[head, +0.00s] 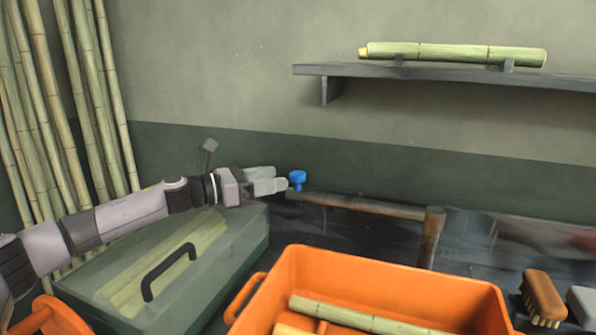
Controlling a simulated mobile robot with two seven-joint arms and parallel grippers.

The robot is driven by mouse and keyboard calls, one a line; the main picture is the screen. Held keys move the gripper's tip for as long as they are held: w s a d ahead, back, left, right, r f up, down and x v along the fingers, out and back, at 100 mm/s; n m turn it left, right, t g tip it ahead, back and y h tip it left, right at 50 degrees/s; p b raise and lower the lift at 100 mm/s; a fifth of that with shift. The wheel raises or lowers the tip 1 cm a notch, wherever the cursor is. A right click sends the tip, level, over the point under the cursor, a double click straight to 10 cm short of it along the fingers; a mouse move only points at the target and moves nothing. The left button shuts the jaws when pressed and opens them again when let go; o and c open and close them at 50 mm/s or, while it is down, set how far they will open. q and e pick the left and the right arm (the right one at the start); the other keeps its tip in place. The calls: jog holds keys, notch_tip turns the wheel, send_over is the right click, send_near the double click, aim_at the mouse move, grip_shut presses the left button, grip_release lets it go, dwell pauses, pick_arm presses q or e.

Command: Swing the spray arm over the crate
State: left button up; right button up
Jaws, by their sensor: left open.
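The spray arm (360,205) is a thin brown bar running left from an upright post (432,238), behind the crate. A blue knob-like part (297,177) stands at its left end. The orange crate (395,272) is in front, at the bottom centre, with green cane pieces inside. The bar lies behind the crate's back rim, not above its inside. My left gripper (284,180) reaches in from the left and is open. Its fingertips are right beside the blue part; whether they touch it, I cannot tell. My right gripper is not in view.
A green lidded box (240,248) with a dark handle stands under my left arm. A brush (543,297) and a grey block (582,303) lie right of the crate. A wall shelf (440,76) holds a cane (455,53). Tall canes (95,100) lean at left.

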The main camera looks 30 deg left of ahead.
aim_at(291, 175)
pick_arm(q)
jog(key=p+x, duration=0.2)
jog(key=x, duration=0.4)
jog(key=shift+s+d+r, duration=0.15)
jog(key=shift+w+d+p, duration=0.25)
jog(key=shift+w+p, duration=0.05)
jog(key=shift+w, duration=0.15)
grip_shut()
